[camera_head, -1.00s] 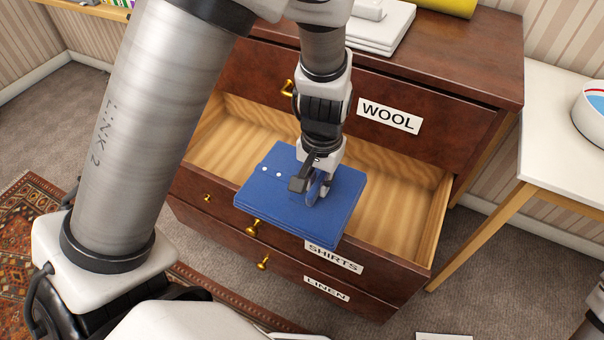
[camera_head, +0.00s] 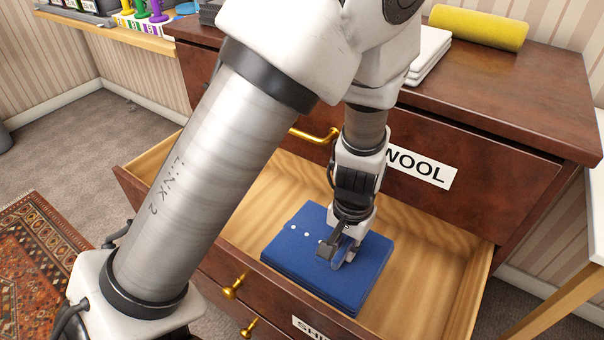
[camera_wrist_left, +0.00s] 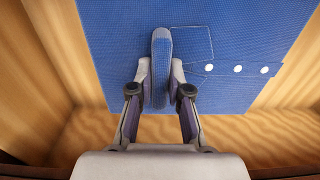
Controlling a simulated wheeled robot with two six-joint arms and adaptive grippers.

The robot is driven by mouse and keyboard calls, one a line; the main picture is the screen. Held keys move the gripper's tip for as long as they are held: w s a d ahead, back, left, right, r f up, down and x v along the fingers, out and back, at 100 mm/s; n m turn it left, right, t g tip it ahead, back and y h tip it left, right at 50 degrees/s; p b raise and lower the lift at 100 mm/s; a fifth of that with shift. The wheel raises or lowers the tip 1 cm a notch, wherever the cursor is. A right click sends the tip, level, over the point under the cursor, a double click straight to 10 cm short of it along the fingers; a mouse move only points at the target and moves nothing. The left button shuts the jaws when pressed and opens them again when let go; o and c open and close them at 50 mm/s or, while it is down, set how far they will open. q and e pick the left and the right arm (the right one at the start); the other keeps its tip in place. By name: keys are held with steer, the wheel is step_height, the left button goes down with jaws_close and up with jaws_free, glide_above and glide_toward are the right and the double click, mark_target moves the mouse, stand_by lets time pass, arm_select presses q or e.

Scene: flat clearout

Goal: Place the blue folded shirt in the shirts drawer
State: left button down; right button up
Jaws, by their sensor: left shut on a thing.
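The blue folded shirt (camera_head: 315,262) is a flat blue stack with white buttons, over the open shirts drawer (camera_head: 420,265), within its walls near the front. My left gripper (camera_head: 343,252) is shut on a raised blue fold of the shirt. In the left wrist view, the fingers (camera_wrist_left: 160,80) pinch this fold, and the shirt (camera_wrist_left: 110,50) spreads beyond them with the drawer's wooden floor and walls around it. I cannot tell whether the shirt touches the drawer floor. The SHIRTS label (camera_head: 312,328) is partly cut off. My right gripper is out of view.
The shut WOOL drawer (camera_head: 480,170) is directly above, behind my left wrist. The dresser top (camera_head: 500,85) holds a yellow roll (camera_head: 478,27) and white folded items (camera_head: 430,55). A white table (camera_head: 598,200) stands at the right. The drawer's right side is empty.

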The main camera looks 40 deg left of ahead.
arm_select(q)
step_height(320, 180, down, 10)
steer(key=b, duration=0.5)
steer(key=shift+f+b, duration=0.1)
steer(key=shift+b, duration=0.25)
steer(key=shift+f, duration=0.2)
steer(key=c, duration=1.1)
jaws_free()
steer(key=shift+r, duration=0.1)
step_height(320, 180, up, 12)
steer(key=p, duration=0.7)
steer(key=shift+d+r, duration=0.1)
steer(key=shift+r, duration=0.1)
